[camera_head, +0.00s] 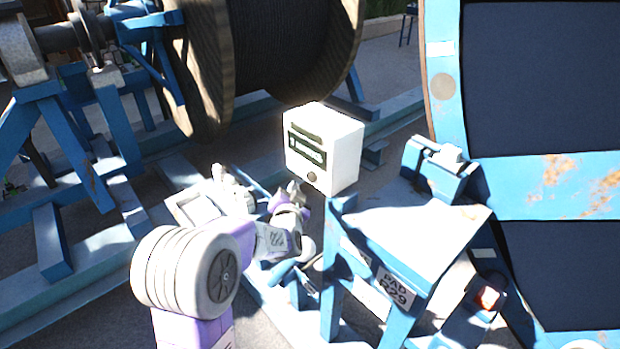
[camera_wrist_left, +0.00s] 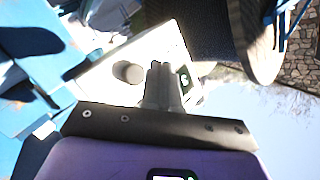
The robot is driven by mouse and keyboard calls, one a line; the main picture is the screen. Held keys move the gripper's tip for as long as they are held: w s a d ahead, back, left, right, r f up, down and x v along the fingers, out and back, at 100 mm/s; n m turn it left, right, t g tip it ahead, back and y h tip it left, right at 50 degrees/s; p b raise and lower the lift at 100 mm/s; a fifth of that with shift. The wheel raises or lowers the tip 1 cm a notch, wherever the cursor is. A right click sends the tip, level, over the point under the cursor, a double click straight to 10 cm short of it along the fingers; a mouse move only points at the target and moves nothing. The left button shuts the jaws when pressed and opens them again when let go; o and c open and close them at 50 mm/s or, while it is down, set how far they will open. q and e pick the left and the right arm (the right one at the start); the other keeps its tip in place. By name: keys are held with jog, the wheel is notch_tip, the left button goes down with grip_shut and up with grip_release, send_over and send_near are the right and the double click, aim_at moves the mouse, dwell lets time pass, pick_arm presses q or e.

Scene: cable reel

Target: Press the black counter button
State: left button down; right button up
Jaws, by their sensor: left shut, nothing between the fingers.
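The white counter box (camera_head: 324,150) stands near the middle of the head view, with dark display slots on its front face. The round dark counter button (camera_head: 312,177) is low on that face, and it also shows in the left wrist view (camera_wrist_left: 128,72), left of the fingers. My left gripper (camera_head: 295,188) is shut and empty, just left of and slightly below the button. In the left wrist view its closed fingertips (camera_wrist_left: 160,72) point at the box's white face, beside the button. I cannot tell whether they touch the face. My right gripper is not identifiable.
A large cable drum (camera_head: 205,65) wound with dark cable stands behind the box. A blue stand with a pale top (camera_head: 435,222) and a label is close on the right. A large blue framed panel (camera_head: 540,185) fills the right edge. Blue beams cross the floor.

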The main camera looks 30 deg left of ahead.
pick_arm(q)
jog(key=shift+w+d, duration=0.25)
jog(key=shift+w, duration=0.35)
jog(key=shift+w+d, duration=0.2)
jog(key=shift+w, duration=0.35)
jog(key=shift+w, duration=0.1)
dwell(1.2)
jog(key=shift+w+d, duration=0.2)
jog(key=shift+w, duration=0.1)
jog(key=shift+w+d+p, duration=0.2)
jog(key=shift+w+p, duration=0.2)
jog(key=shift+w, duration=0.15)
dwell(0.7)
jog(key=shift+s, duration=0.15)
jog(key=shift+s+a, duration=0.35)
jog(key=shift+s, duration=0.45)
jog(key=s, duration=0.1)
jog(key=s+a, duration=0.1)
jog(key=s, duration=0.1)
jog(key=s+a, duration=0.1)
jog(key=shift+s+b, duration=0.3)
jog(key=shift+b, duration=0.05)
